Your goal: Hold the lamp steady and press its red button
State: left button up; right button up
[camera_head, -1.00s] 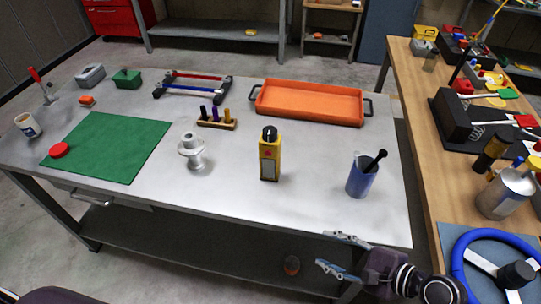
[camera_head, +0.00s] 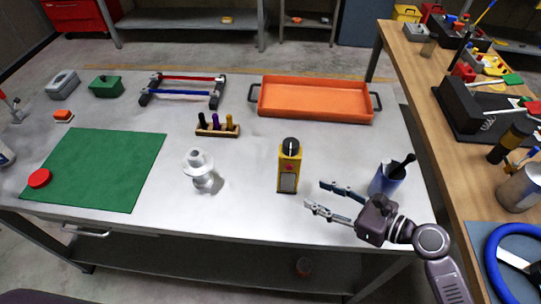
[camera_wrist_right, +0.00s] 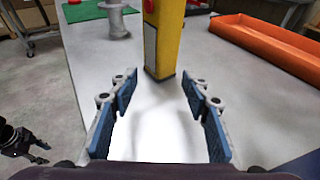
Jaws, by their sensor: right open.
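The lamp (camera_head: 289,168) is a yellow upright box with a dark knob on top, standing on the grey metal table. In the right wrist view the lower yellow body (camera_wrist_right: 165,40) shows with a grey panel and a red button (camera_wrist_right: 149,6) at the picture's top edge. My right gripper (camera_head: 315,195) is open, low over the table at the lamp's front right. In the wrist view the lamp stands ahead, between the fingers' lines, with nothing gripped. A dark jointed part (camera_wrist_right: 15,140) at the wrist view's left edge may be my left gripper; its jaws are unclear.
A blue cup (camera_head: 386,180) with a dark stick stands close behind my right gripper. A silver spool (camera_head: 200,172) is left of the lamp.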

aim_at(291, 183)
jog(key=shift+w+a+f, duration=0.1)
jog(key=shift+w+a, duration=0.25)
jog(key=shift+a, duration=0.1)
jog(key=b+x, duration=0.1)
jog(key=x, duration=0.1)
jog(key=shift+w+a+f+b, duration=0.1)
jog(key=shift+a+f+b, duration=0.05)
jog(key=shift+f+b, duration=0.15)
jog(key=x, duration=0.2)
jog(key=shift+w+a+b, duration=0.3)
jog(key=shift+a, duration=0.05)
jog(key=shift+p+x, duration=0.4)
jog(key=shift+x, duration=0.55)
jog(key=shift+w+a+f, duration=0.2)
jog(key=shift+w+a, duration=0.15)
jog(key=shift+a, duration=0.25)
pick_arm(q)
jog(key=shift+s+d+f, duration=0.3)
jog(key=shift+d+f, duration=0.15)
jog(key=shift+f, duration=0.1)
pick_arm(e)
jog(key=shift+c, duration=0.4)
pick_arm(q)
jog(key=shift+d, duration=0.25)
pick_arm(e)
grip_shut()
